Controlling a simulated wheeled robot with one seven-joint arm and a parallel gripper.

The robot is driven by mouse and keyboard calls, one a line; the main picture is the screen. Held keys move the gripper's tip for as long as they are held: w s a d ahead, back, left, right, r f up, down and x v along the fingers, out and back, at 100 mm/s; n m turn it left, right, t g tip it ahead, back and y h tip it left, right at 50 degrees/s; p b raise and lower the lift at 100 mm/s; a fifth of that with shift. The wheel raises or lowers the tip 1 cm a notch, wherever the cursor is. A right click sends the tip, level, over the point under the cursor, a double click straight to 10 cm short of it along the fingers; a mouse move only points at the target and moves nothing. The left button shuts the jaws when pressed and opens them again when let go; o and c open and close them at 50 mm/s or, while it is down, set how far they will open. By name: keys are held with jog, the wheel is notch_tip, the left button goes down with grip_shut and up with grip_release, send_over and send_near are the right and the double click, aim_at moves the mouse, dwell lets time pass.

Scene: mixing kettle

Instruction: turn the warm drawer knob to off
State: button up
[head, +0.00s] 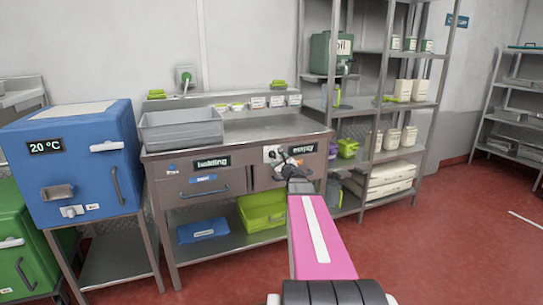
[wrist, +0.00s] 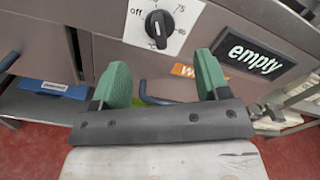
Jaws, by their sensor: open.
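The warm drawer knob (wrist: 158,29) is a black dial on a white plate marked "off" at upper left and "75" at upper right. Its exact setting is hard to read. In the head view its white plate (head: 270,153) shows on the right drawer front, partly covered by my gripper (head: 288,170). In the wrist view my gripper (wrist: 160,70) has its two green fingers wide apart with nothing between them. The knob lies beyond the fingertips, in line with the gap, apart from both fingers.
An "empty" sign (wrist: 254,57) is right of the knob, with an orange label (wrist: 184,71) below it. A "holding" drawer (head: 202,182) is on the left. A grey tub (head: 181,130) stands on the counter. A blue oven (head: 75,165) is further left. The red floor is open at right.

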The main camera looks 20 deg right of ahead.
aim_at(274, 157)
jog(key=shift+w+a, duration=0.1)
jog(key=shift+w, duration=2.7)
jog(key=shift+w, duration=0.15)
grip_shut()
